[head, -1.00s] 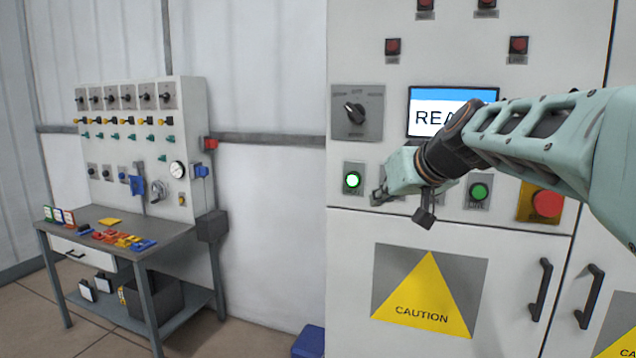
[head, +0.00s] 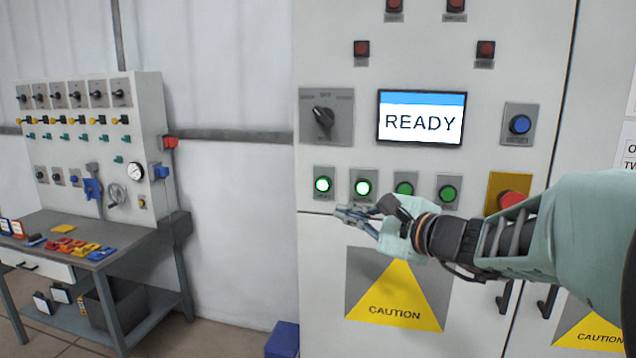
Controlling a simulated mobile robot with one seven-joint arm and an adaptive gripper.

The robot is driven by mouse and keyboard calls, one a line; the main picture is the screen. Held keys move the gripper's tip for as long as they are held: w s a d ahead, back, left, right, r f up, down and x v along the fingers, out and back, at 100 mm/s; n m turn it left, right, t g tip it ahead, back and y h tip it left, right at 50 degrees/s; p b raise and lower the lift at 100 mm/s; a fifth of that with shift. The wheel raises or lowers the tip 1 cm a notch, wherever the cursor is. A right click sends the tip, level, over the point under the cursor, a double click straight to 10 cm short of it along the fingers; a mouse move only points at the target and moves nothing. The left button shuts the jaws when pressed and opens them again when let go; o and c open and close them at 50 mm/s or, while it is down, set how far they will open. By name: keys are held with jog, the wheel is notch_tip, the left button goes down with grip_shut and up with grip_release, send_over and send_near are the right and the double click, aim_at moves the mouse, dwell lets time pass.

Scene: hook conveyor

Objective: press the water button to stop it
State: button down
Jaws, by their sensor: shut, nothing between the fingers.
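The control cabinet (head: 470,60) carries a row of green buttons under its screen. The first green button (head: 323,184) and the second green button (head: 362,187) are lit. The third green button (head: 404,189) and the fourth green button (head: 447,193) are dark. A blue button (head: 520,124) sits to the right of the screen. The small labels are too blurred to tell which button is water. My gripper (head: 345,213) is shut and empty, pointing left just below the first two green buttons in the picture. Whether it touches the panel cannot be told.
The screen (head: 421,120) reads READY. A rotary switch (head: 324,118) is on its left. A red emergency button (head: 511,200) on a yellow plate is partly behind my arm. Red indicators line the top. A workbench (head: 110,235) stands at the left.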

aim_at(365, 192)
jog(key=d+m, duration=0.1)
jog(key=d+r+m+t, duration=0.1)
jog(key=m, duration=0.1)
jog(key=shift+w+m+t+h, duration=0.1)
jog(key=shift+m+t+h, duration=0.2)
jog(key=shift+h, duration=0.1)
jog(key=shift+w+d+p, duration=0.3)
jog(key=shift+w+d, duration=0.2)
jog(key=shift+w, duration=0.9)
jog(key=shift+w+d+p, duration=0.35)
jog(key=shift+w+d, duration=0.1)
jog(key=shift+w, duration=0.95)
jog(key=shift+w+d+p, duration=0.3)
jog(key=shift+w+d, duration=0.2)
jog(key=shift+w, duration=0.9)
jog(key=shift+w+f, duration=0.1)
jog(key=shift+w, duration=0.05)
jog(key=shift+w+d+b, duration=0.15)
jog(key=shift+w+b, duration=0.1)
jog(key=shift+b, duration=0.1)
